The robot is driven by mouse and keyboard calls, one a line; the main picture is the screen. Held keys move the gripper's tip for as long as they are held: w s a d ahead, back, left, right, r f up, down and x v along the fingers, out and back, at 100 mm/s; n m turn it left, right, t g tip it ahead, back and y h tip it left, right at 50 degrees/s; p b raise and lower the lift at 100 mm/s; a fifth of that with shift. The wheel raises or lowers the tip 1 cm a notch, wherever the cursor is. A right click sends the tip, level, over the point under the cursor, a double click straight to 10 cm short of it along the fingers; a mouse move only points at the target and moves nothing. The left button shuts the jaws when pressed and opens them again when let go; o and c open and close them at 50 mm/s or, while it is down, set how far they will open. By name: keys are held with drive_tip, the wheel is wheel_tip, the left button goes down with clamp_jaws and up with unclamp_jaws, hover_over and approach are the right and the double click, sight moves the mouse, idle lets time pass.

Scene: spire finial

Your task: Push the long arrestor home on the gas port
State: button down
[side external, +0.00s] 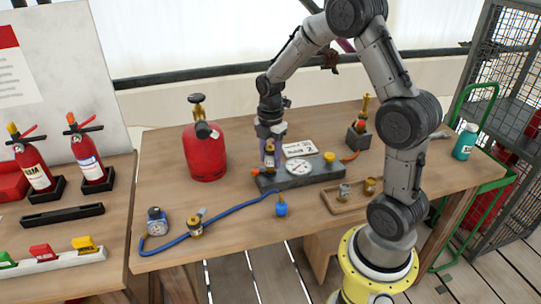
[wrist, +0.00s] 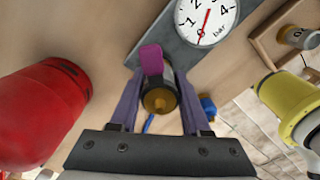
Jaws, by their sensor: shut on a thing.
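My gripper (wrist: 155,78) points down at the left end of the grey gauge block. Its purple fingers are shut on the arrestor (wrist: 159,100), a dark, short-looking cylinder with a brass end in the wrist view. A magenta piece (wrist: 151,60) shows just past it, between the fingertips. In the side view my gripper (side external: 269,150) is low over the block's (side external: 295,181) left end, by red and orange fittings (side external: 257,171). The gas port is hidden behind the fingers and the held part. I cannot tell whether the arrestor is fully seated.
A round gauge (side external: 299,169) and yellow knob (side external: 329,157) sit on the block. A red gas cylinder (side external: 205,155) stands left of my gripper. A blue hose (side external: 222,216) lies in front. A wooden tray (side external: 352,204) with two small metal parts is at the right.

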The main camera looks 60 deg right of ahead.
drive_tip(key=shift+f, duration=0.3)
drive_tip(key=shift+c, duration=1.4)
unclamp_jaws()
wheel_tip(320, 180, up, 14)
drive_tip(key=shift+f, duration=0.1)
